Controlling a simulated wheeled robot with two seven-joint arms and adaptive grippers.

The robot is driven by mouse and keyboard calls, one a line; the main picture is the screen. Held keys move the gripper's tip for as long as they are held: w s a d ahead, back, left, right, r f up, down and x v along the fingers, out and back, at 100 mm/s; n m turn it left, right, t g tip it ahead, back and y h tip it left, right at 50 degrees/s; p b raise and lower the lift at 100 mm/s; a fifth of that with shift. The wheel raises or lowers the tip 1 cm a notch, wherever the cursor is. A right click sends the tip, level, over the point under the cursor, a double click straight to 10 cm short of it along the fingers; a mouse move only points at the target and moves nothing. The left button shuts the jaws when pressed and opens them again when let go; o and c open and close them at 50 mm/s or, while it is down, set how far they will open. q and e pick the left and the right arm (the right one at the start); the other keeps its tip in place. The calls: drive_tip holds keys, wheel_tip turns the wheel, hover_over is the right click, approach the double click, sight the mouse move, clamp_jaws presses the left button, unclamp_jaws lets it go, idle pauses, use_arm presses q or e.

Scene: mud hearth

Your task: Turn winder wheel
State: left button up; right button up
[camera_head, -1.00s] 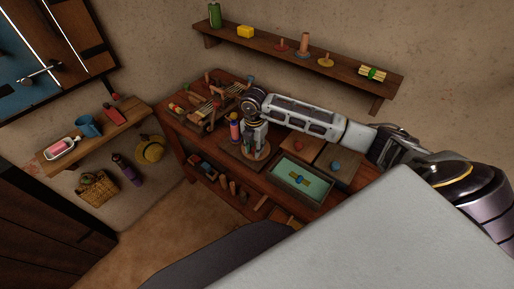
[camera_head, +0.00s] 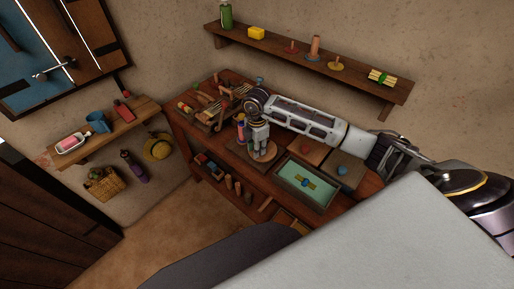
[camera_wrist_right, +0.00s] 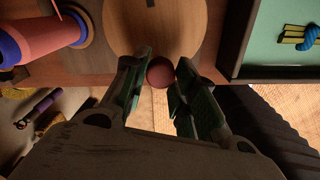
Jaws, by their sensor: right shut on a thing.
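The winder wheel is a round wooden disc (camera_head: 268,154) lying flat on a board on the workbench. It also shows in the right wrist view (camera_wrist_right: 185,25), with a dark red knob (camera_wrist_right: 159,73) at its near edge. My right gripper (camera_head: 261,148) reaches down onto the wheel. In the wrist view its two fingers (camera_wrist_right: 159,84) are on either side of the knob, shut on it. My left gripper is not in view.
A green-lined tray (camera_head: 283,188) sits right of the wheel, near a red ball (camera_head: 306,139) and a blue ball (camera_head: 342,169). A wooden rack (camera_head: 212,108) stands at the bench's left end. A wall shelf (camera_head: 290,62) runs above my right arm.

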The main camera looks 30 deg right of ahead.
drive_tip(key=shift+r, duration=0.1)
drive_tip(key=o, duration=1)
drive_tip(key=shift+r, duration=5.95)
